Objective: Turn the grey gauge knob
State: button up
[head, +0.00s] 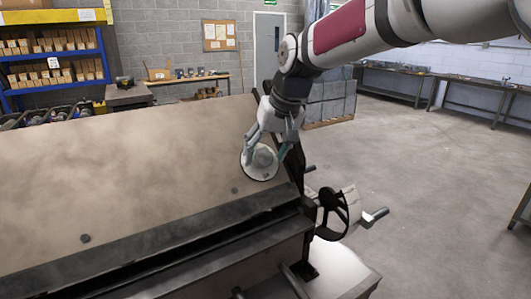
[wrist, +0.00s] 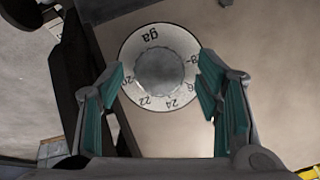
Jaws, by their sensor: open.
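The grey gauge knob (head: 264,158) sits on a white round dial near the right end of the large tan machine top. In the wrist view the knob (wrist: 163,70) is in the middle, and the dial (wrist: 138,45) around it carries numbers such as 20, 22 and 24 and the letters "ga". My gripper (head: 264,152) is over the dial in the head view. In the wrist view my gripper (wrist: 160,85) is open, with one teal-padded finger on each side of the knob. Both pads look apart from the knob; the exact gap in height is hard to tell.
The tan machine top (head: 110,165) is flat and mostly clear, with small dark bolts. A black handwheel (head: 332,212) and a grey lever handle (head: 374,216) stick out at the right end. A dark bar (head: 180,245) runs along the front edge. Open floor lies to the right.

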jog(key=shift+w+a+f, duration=0.1)
jog(key=shift+f, duration=0.2)
jog(key=c, duration=1.2)
jog(key=shift+o, duration=0.2)
